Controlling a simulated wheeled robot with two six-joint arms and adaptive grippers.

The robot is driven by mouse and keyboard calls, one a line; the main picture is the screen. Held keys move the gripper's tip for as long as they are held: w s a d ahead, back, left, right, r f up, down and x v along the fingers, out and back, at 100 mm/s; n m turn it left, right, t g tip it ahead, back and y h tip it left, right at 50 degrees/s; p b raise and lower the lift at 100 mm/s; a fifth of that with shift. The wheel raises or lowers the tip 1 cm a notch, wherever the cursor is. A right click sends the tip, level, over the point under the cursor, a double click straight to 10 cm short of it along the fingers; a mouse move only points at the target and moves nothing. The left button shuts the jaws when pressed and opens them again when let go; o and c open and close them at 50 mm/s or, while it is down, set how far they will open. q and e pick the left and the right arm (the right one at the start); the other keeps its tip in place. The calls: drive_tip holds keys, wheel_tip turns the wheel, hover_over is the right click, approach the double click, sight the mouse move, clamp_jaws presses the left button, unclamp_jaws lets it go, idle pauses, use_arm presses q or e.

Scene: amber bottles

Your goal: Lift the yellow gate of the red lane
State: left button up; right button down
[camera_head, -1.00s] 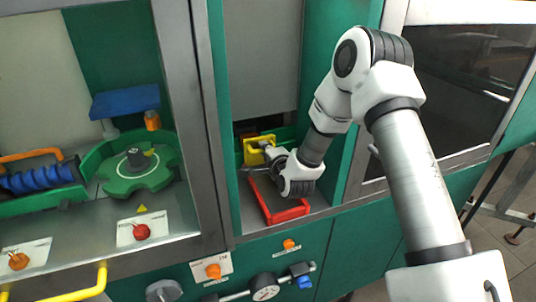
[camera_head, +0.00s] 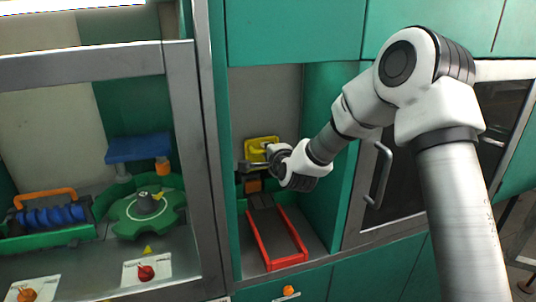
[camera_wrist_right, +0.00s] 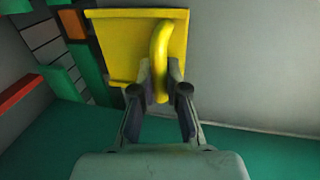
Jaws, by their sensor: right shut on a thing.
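The yellow gate (camera_head: 262,146) stands raised at the back of the red lane (camera_head: 262,245) in the head view. In the right wrist view the gate (camera_wrist_right: 118,45) is a yellow plate with a curved yellow handle (camera_wrist_right: 160,50). My right gripper (camera_head: 268,158) reaches in from the right above the lane. In the wrist view its fingers (camera_wrist_right: 160,92) are closed around the lower part of the handle. Below the gate an orange block (camera_head: 254,185) shows at the lane's back end. My left gripper is not in view.
The lane sits in a narrow bay with green side walls and a grey back wall (camera_head: 285,100). A metal post stands left of it. Further left are a green rotary wheel (camera_head: 146,213), a blue roller (camera_head: 48,218) and a red knob (camera_head: 146,272). A cabinet handle (camera_head: 380,175) is at right.

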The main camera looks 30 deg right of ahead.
drive_tip(key=shift+w+r, duration=0.15)
drive_tip(key=shift+r, duration=0.3)
drive_tip(key=c, duration=1.2)
unclamp_jaws()
drive_tip(key=shift+f, duration=0.15)
drive_tip(key=v, duration=1.2)
drive_tip(key=shift+f, duration=0.1)
drive_tip(key=shift+w, duration=0.1)
